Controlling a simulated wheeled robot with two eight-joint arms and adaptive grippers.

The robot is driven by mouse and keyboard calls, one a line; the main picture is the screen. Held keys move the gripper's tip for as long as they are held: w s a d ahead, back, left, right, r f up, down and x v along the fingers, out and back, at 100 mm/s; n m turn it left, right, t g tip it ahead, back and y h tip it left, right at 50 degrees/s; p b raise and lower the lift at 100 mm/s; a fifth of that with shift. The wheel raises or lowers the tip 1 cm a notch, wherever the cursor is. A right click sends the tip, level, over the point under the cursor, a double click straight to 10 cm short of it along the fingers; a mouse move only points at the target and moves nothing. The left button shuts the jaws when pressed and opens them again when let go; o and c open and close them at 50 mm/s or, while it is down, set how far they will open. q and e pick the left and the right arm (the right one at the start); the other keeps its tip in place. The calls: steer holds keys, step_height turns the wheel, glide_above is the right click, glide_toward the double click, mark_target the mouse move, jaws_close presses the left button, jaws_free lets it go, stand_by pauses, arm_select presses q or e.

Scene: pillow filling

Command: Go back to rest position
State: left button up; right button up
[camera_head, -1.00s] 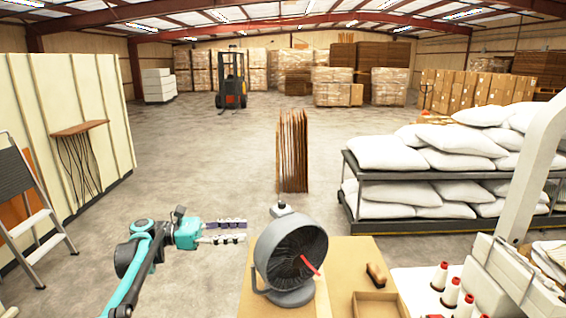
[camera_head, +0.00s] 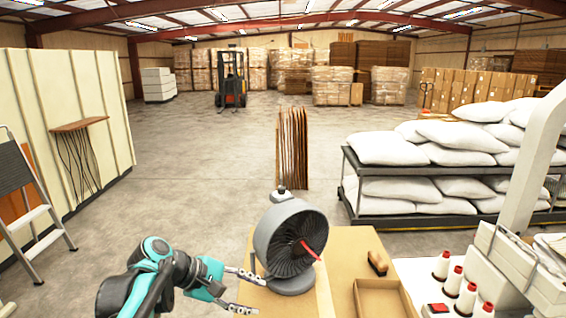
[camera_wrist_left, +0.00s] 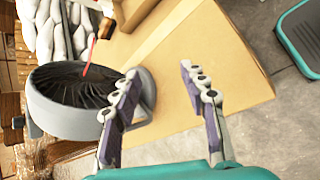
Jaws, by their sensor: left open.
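My left gripper (camera_head: 246,290) is open and empty. It is at the left edge of the wooden table (camera_head: 350,245), just left of the grey fan-like machine (camera_head: 282,235) with a red strip at its front. In the left wrist view, my left gripper's two fingers (camera_wrist_left: 160,105) are spread apart. The grey machine (camera_wrist_left: 65,115) lies beyond the left finger, and bare table top (camera_wrist_left: 215,60) shows behind the fingers. I cannot tell whether a finger touches the machine. My right gripper is not in view.
A brush (camera_head: 377,263) and an open wooden tray (camera_head: 383,297) are on the table. Several thread cones (camera_head: 452,280) stand at right. A rack of white pillows (camera_head: 440,150) is behind. A stepladder (camera_head: 35,205) stands at left.

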arm_select(q)
steer(key=s+a+f+m+t+y+b, duration=0.1)
steer(key=s+a+f+m+y, duration=0.3)
steer(key=s+f, duration=0.4)
steer(key=s+a+f+m+t+y+b, duration=0.2)
steer(key=s+a+f+m+y+b, duration=0.2)
steer(key=s+f+m, duration=0.4)
step_height(320, 180, down, 2)
steer(key=shift+s+a+f+y, duration=0.15)
steer(key=shift+s+a+y, duration=0.35)
steer(key=shift+a, duration=0.6)
